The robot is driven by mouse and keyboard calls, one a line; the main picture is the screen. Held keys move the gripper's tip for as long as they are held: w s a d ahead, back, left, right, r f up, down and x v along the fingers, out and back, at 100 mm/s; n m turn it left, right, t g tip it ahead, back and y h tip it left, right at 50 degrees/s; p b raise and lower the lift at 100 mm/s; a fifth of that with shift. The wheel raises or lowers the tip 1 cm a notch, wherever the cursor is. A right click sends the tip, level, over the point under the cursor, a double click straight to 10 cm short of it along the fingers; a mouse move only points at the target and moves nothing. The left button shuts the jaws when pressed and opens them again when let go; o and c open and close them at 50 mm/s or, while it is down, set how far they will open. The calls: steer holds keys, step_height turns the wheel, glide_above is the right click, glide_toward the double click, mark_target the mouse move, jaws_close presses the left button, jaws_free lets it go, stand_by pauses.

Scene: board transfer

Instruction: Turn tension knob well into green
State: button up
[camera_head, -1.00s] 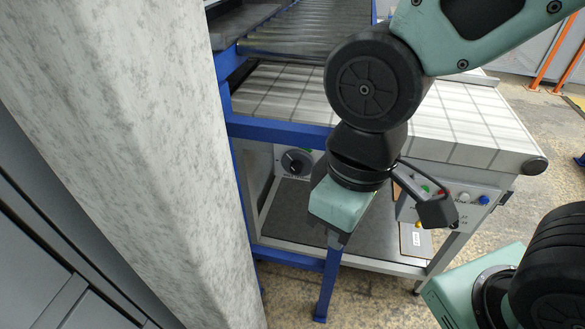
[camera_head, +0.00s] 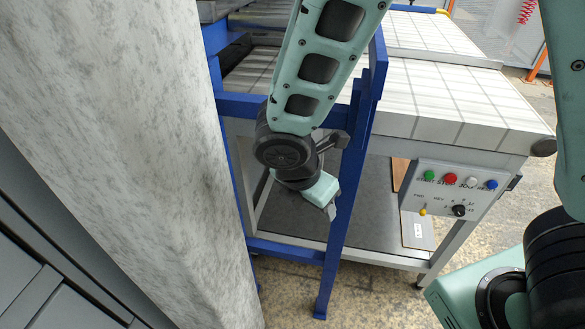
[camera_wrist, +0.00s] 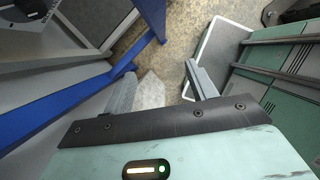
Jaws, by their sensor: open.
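The tension knob's round dial is hidden behind my arm in the head view. In the wrist view, part of a pale round plate with a dark piece (camera_wrist: 32,9) shows at the top left corner; it may be this dial, but no green zone can be made out. My gripper (camera_head: 331,210) is beside the blue upright post in the head view, pointing down and right.
A control panel (camera_head: 440,198) with coloured buttons and a black selector knob (camera_head: 459,210) hangs under the tiled bench (camera_head: 450,95). A blue post (camera_head: 345,200) stands close to my gripper. A grey shelf (camera_head: 300,215) lies below. A large pale column (camera_head: 130,130) fills the left.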

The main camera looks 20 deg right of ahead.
steer(key=w+d+f+n+t+h+b, duration=0.45)
steer(key=w+f+n, duration=0.65)
steer(key=n, duration=0.7)
steer(key=w+a+r+n+t, duration=0.1)
steer(key=w+a+n+t, duration=0.45)
steer(key=n+t, duration=0.85)
steer(key=w+d+n+g, duration=0.3)
steer(key=w+n, duration=0.1)
steer(key=w, duration=0.3)
steer(key=shift+w+d+g, duration=0.25)
steer(key=shift+d+g, duration=0.1)
steer(key=shift+d, duration=0.05)
steer(key=shift+y, duration=0.25)
steer(key=shift+r, duration=0.1)
steer(key=c, duration=1)
